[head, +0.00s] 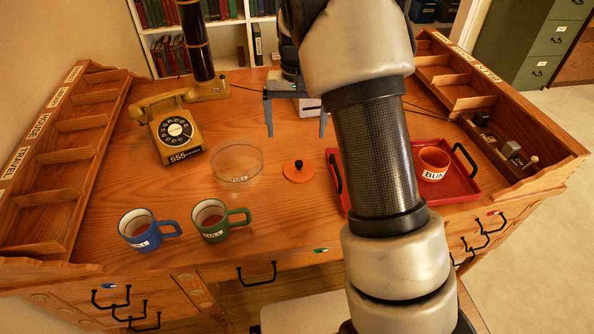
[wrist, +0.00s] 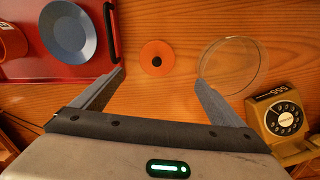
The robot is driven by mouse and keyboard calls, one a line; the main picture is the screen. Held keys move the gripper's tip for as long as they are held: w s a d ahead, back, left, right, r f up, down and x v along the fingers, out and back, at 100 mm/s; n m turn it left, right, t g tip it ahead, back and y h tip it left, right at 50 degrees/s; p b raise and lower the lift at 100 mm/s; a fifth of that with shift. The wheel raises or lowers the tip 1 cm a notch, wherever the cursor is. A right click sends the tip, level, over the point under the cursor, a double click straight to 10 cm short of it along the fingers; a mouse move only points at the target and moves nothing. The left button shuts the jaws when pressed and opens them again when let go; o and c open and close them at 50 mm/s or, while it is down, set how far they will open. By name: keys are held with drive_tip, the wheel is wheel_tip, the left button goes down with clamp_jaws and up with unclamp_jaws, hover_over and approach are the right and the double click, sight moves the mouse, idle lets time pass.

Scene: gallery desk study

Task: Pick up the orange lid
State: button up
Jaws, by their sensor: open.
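The orange lid (head: 298,171) is a small flat disc with a black knob, lying on the wooden desk between a clear glass dish and a red tray. It also shows in the wrist view (wrist: 157,58), beyond the fingertips and a little left of the middle of the gap. My gripper (head: 296,134) is open and empty, above the desk and behind the lid in the head view. Its two fingers are spread wide in the wrist view (wrist: 160,78). Nothing is between the fingers, and the lid is uncovered in both views.
The clear dish (head: 237,163) is left of the lid. The red tray (head: 462,190) is at right with an orange bowl (head: 433,163); a blue dish (wrist: 68,31) shows there in the wrist view. A yellow telephone (head: 176,129), blue mug (head: 141,229) and green mug (head: 212,219) stand left.

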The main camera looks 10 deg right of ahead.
drive_tip(key=b, duration=0.1)
hover_over(299, 163)
drive_tip(key=f, duration=0.7)
drive_tip(key=shift+w+a+f, duration=0.25)
drive_tip(key=shift+a+f, duration=0.05)
drive_tip(key=shift+f, duration=0.1)
drive_tip(key=f, duration=0.1)
drive_tip(key=f+b, duration=0.1)
drive_tip(key=f, duration=0.3)
drive_tip(key=shift+s+d+f, duration=0.1)
drive_tip(key=shift+s+d, duration=0.05)
drive_tip(key=shift+d, duration=0.15)
drive_tip(key=c, duration=1.1)
